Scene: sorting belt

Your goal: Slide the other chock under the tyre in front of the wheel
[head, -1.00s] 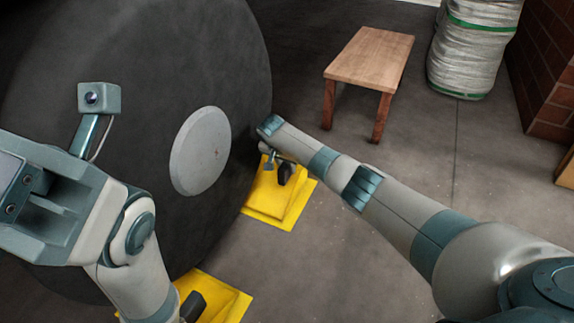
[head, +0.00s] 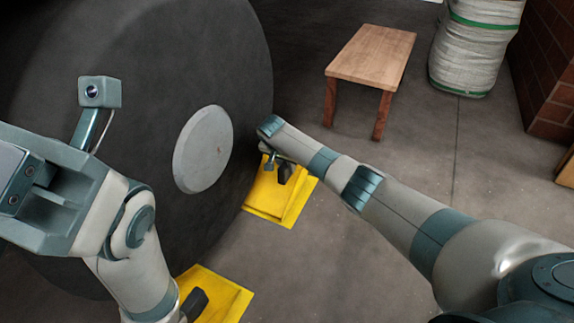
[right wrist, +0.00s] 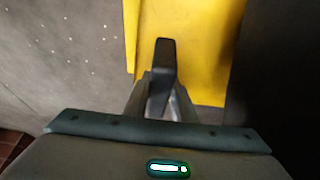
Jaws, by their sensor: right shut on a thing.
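The big dark tyre (head: 90,60) with a pale grey hub (head: 203,150) stands upright at the left of the head view. A yellow chock (head: 270,205) is on the floor at the tyre's right edge; its far side is hidden, so I cannot tell whether it touches. My right gripper (head: 281,163) is shut on its dark handle. The right wrist view shows the handle (right wrist: 163,62) between the fingers (right wrist: 161,98) above the yellow chock (right wrist: 200,40). A second yellow chock (head: 222,298) lies at the near bottom, partly behind my left arm. My left gripper (head: 22,185) is partly cut off, its fingertips unclear.
A small wooden table (head: 372,55) stands beyond my right arm. A wrapped pale stack (head: 472,45) with green bands and a brick wall (head: 548,65) are at the back right. Bare grey floor (head: 335,260) lies between the two chocks and my right arm.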

